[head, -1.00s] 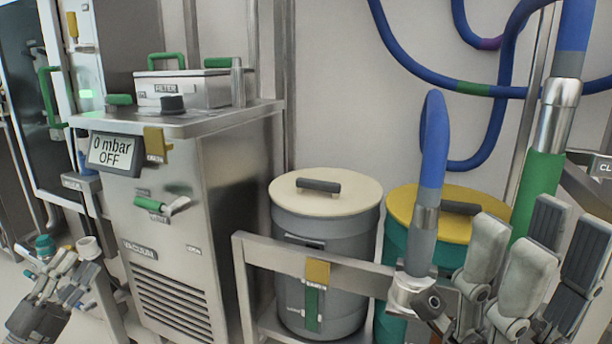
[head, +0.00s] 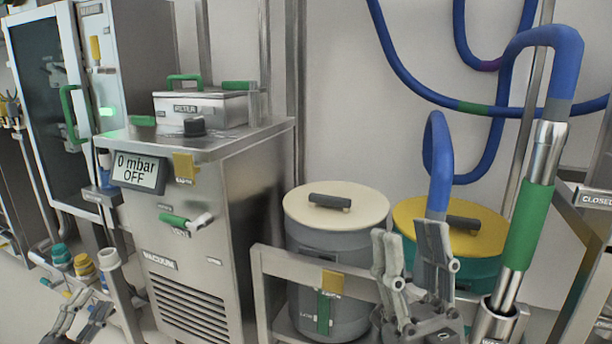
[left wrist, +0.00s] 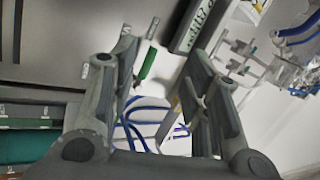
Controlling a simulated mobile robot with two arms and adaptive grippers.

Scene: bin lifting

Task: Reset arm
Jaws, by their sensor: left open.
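My left gripper (head: 88,308) is at the bottom left of the head view, partly cut off by the frame edge. It is open; its two fingers (left wrist: 160,85) stand apart in the left wrist view with nothing held between them. My right gripper (head: 411,245) is upright in front of the yellow-lidded bin (head: 410,209). Its fingers are spread and I see nothing held between them. A blue hose with a green-sleeved metal wand (head: 528,226) stands at the right, apart from the right gripper, its lower end in a metal holder (head: 497,324).
A steel vacuum unit (head: 240,190) reading "0 mbar OFF" stands left of centre. A grey bin with a cream lid (head: 350,214) sits behind a metal rail (head: 290,262). A glass-door cabinet (head: 42,100) is at the left. Several capped fittings (head: 84,266) stand near my left gripper.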

